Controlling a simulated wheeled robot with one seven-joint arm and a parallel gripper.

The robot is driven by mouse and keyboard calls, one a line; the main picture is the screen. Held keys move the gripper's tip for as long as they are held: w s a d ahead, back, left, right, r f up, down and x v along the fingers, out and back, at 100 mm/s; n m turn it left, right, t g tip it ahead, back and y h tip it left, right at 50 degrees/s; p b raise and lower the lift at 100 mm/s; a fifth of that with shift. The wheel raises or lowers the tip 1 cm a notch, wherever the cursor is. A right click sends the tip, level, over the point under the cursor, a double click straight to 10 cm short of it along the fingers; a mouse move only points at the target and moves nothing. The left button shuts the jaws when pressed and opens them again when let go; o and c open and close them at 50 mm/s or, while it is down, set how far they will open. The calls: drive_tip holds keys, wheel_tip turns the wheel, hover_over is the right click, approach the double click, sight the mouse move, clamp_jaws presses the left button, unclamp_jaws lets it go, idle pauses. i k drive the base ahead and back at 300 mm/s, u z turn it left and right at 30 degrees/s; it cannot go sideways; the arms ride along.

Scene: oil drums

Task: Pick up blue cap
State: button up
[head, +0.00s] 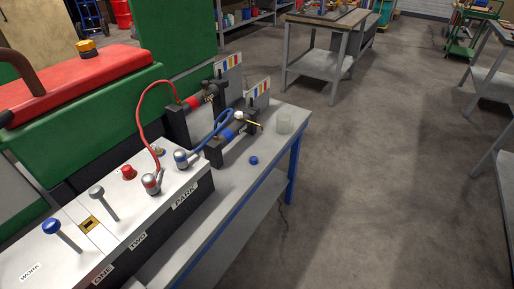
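A small round blue cap (254,160) lies on the grey top of the workbench (248,190), near its right side. Bare bench surface surrounds it. It stands apart from the torch clamp with the blue hose (215,125) to its left and from the clear cup (285,121) behind it on the right. My gripper is not in view.
A white control box (130,215) with levers, one with a blue knob (51,226), fills the lower left. A red hose (144,105) arches over it. A red and green machine (75,95) stands behind. The floor (365,190) right of the bench is open.

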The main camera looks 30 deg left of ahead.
sight(253, 161)
drive_tip(key=u, duration=0.45)
drive_tip(key=i, duration=1.05)
drive_tip(key=u, duration=0.6)
